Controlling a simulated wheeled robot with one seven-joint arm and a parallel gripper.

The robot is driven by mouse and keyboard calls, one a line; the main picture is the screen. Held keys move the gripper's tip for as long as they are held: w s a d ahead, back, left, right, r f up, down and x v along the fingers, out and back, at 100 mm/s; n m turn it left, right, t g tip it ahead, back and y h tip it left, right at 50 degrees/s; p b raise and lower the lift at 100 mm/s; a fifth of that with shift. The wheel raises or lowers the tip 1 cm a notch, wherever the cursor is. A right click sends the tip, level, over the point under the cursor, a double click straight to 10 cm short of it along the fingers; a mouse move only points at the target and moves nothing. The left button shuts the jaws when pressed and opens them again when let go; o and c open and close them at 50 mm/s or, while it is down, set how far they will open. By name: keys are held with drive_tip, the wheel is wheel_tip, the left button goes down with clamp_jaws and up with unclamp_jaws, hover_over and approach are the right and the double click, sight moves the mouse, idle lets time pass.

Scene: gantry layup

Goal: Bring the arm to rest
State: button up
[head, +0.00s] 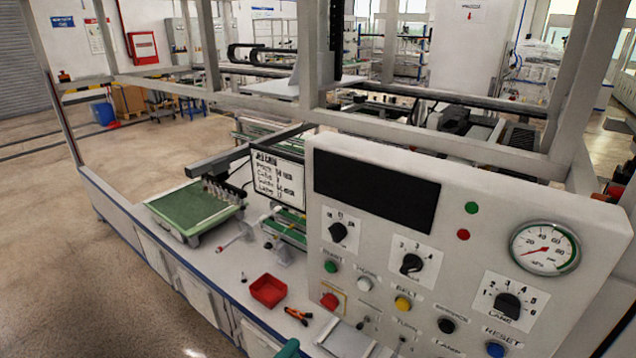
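Neither my arm nor my gripper can be made out in the head view, so its pose and its fingers are hidden from me. A teal rounded piece (288,349) pokes in at the bottom edge; I cannot tell what it belongs to. The control panel (330,270) fills the right front, with a dark screen (375,190), several knobs, coloured buttons and a round gauge (544,248).
A white bench (215,262) with a blue edge carries a green-topped tray (192,208), a red bin (268,291) and orange-handled pliers (298,315). Grey gantry posts (315,55) and rails stand around and above it. The floor (45,250) at left is clear.

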drive_tip(key=s+f+m+y, duration=0.1)
drive_tip(key=s+f+y, duration=0.4)
drive_tip(key=f, duration=0.4)
drive_tip(key=s+f+y, duration=0.4)
drive_tip(key=s+f, duration=0.2)
drive_tip(key=f, duration=0.3)
drive_tip(key=s+d+r+m, duration=0.2)
drive_tip(key=s+m, duration=0.3)
drive_tip(key=s, duration=0.3)
drive_tip(key=s+d+r+m, duration=0.2)
drive_tip(key=s+d+m, duration=0.2)
drive_tip(key=s, duration=0.5)
drive_tip(key=shift+s+d+r+m, duration=0.15)
drive_tip(key=shift+s+d+m, duration=0.2)
drive_tip(key=shift+m, duration=0.55)
